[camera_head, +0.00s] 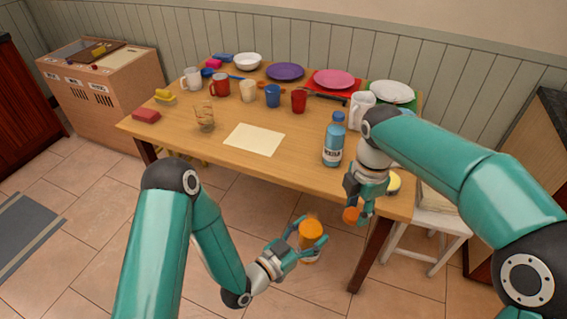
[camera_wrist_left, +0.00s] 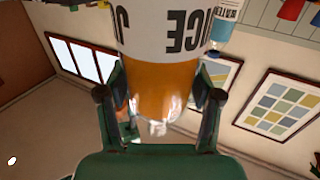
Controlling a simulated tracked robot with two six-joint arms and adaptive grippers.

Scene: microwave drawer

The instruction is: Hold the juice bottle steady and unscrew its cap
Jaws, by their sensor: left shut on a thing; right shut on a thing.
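The juice bottle (camera_head: 312,229), orange with a white label, is between the fingers of my left gripper (camera_head: 308,239), in front of the table and below its top. In the left wrist view the bottle (camera_wrist_left: 165,85) fills the space between both fingers, its label lettering upside down. The bottle's mouth cannot be made out. My right gripper (camera_head: 357,208) points down near the table's front right corner. It is shut on a small orange piece, which looks like the cap (camera_head: 351,215). The cap is up and to the right of the bottle, apart from it in the picture.
The wooden table (camera_head: 190,142) holds a blue water bottle (camera_head: 333,145) near its front edge, close to my right gripper. Mugs, cups and plates stand farther back. A white stool (camera_head: 440,222) is at the right. Open tiled floor lies below.

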